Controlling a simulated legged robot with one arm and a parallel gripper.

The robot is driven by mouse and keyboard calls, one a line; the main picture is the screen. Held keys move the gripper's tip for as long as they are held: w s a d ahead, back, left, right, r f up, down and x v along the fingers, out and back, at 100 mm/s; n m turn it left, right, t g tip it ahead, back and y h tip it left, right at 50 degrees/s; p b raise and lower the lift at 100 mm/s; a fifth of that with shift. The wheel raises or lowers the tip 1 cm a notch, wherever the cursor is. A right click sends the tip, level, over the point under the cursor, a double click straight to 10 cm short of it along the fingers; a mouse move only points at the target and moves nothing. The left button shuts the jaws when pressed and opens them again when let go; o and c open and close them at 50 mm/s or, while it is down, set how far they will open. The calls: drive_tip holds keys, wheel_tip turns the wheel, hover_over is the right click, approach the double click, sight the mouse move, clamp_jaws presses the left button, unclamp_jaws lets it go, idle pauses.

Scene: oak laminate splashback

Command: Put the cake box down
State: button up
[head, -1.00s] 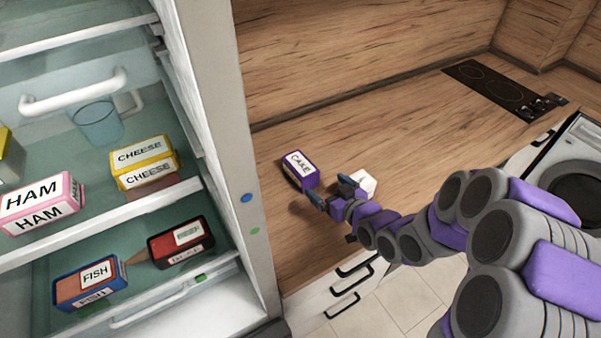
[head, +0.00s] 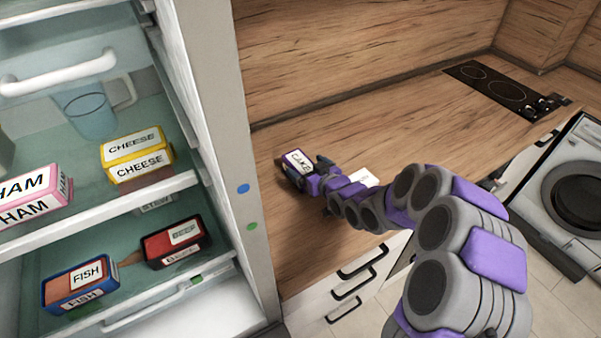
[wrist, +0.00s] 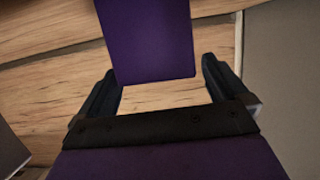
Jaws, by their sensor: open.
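The purple cake box (head: 297,160), with a white label reading CAKE, rests on the wooden counter (head: 400,125) just right of the fridge. My gripper (head: 306,172) is right at the box and hides part of its near right side. In the wrist view the purple box (wrist: 150,40) stands between and beyond the two dark fingers of my gripper (wrist: 162,88). Any contact at the box's hidden sides cannot be told.
The open fridge (head: 215,120) stands at left with ham (head: 35,200), cheese (head: 138,155), fish (head: 80,282) and beef (head: 172,243) boxes. A white object (head: 364,177) lies right of my gripper. A hob (head: 500,88) is at the back right; the counter between is clear.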

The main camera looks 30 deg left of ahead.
drive_tip(key=shift+x, duration=0.9)
drive_tip(key=shift+f, duration=0.1)
drive_tip(key=shift+c, duration=0.5)
drive_tip(key=c, duration=1.2)
drive_tip(key=shift+c, duration=0.2)
wheel_tip(320, 180, up, 4)
drive_tip(key=shift+f+p, duration=0.1)
drive_tip(key=shift+p, duration=0.55)
drive_tip(key=s+d+r+p, duration=0.1)
drive_tip(key=s+d+p, duration=0.8)
drive_tip(key=s, duration=0.3)
drive_tip(key=shift+d+r, duration=0.25)
drive_tip(key=shift+d, duration=0.5)
